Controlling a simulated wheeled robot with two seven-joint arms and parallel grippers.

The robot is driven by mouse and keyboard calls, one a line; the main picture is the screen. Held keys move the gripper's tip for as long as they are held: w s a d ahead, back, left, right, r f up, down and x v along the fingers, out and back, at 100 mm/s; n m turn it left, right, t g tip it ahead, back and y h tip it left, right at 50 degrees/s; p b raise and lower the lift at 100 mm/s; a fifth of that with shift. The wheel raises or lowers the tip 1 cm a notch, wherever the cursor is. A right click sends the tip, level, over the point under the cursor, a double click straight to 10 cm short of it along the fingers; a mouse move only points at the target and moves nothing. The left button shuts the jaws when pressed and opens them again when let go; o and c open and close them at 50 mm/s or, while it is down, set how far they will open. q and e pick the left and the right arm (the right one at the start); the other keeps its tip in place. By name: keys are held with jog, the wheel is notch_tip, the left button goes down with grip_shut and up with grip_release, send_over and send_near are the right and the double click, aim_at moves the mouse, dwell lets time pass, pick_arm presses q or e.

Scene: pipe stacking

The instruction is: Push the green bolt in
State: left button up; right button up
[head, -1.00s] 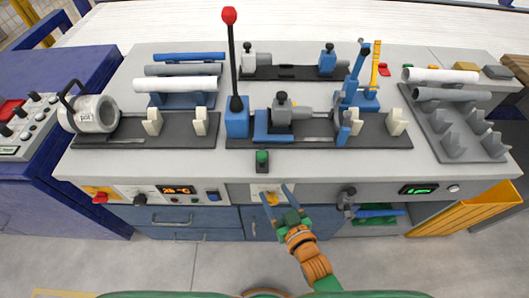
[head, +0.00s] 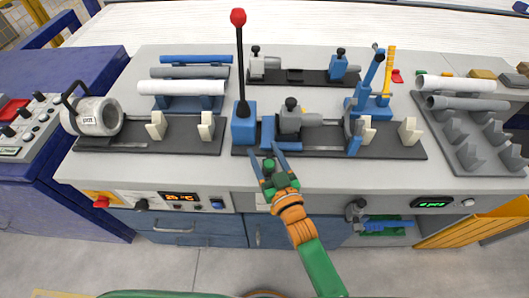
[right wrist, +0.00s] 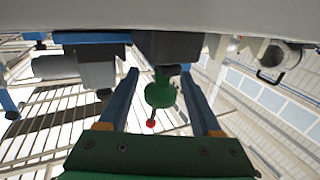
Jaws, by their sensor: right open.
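The green bolt (head: 268,164) sits at the front edge of the workbench, in front of the blue lever base. In the right wrist view the green bolt (right wrist: 160,93) shows as a rounded green knob below a dark block (right wrist: 165,46). My right gripper (head: 264,150) is open, with its blue fingers reaching over the bench edge on either side of the bolt. In the right wrist view the right gripper (right wrist: 160,74) has one finger left and one right of the bolt, with gaps visible. I cannot tell how far in the bolt is. My left gripper is not in view.
Behind the bolt stand a lever with a red ball (head: 238,17) and a grey clamp fixture (head: 291,121). Pipes lie on a rack (head: 190,102) at left and a grey holder (head: 470,150) at right. A control panel (head: 180,199) runs along the bench front.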

jog(key=shift+w+a, duration=0.15)
jog(key=shift+w, duration=0.1)
jog(key=shift+s, duration=0.1)
grip_shut()
dwell(1.2)
